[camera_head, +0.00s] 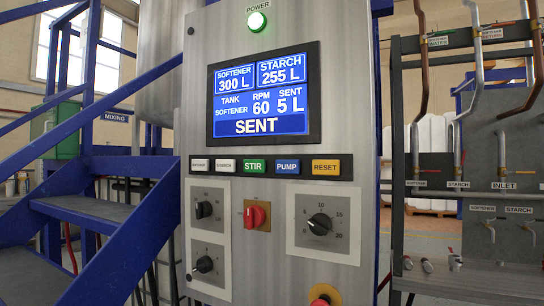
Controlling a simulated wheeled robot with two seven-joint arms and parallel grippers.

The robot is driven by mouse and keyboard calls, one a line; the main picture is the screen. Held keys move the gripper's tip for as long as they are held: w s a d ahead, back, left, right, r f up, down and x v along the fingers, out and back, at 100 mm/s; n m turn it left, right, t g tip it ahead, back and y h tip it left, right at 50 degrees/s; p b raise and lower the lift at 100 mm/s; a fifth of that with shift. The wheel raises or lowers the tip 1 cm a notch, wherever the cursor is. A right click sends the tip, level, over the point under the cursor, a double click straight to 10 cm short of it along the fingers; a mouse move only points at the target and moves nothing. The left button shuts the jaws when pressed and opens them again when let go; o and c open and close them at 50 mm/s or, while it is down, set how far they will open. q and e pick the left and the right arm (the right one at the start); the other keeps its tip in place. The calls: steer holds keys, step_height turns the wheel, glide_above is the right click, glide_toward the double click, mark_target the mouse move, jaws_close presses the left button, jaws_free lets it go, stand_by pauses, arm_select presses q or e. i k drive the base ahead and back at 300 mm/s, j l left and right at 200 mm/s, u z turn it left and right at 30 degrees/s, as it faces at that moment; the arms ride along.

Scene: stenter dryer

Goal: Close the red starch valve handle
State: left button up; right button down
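A second STARCH label (519,209) is farther right. Neither of my grippers is in view.
A grey control panel (365,110) fills the middle. Its screen (264,92) reads SENT, with STARCH 255 L. Below are buttons, dials and a red switch (257,214). Blue stairs (85,210) stand left. Copper and grey pipes (475,60) run down the rack.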

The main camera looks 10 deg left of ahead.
mark_target(459, 171)
steer(key=i+l+z, duration=0.1)
steer(key=i+z, duration=0.5)
steer(key=z, duration=0.15)
steer(key=i+z, duration=0.35)
steer(key=i+l+u, duration=0.35)
steer(key=l, duration=0.2)
steer(key=l+u, duration=0.2)
steer(key=i+l, duration=0.05)
steer(key=l, duration=0.05)
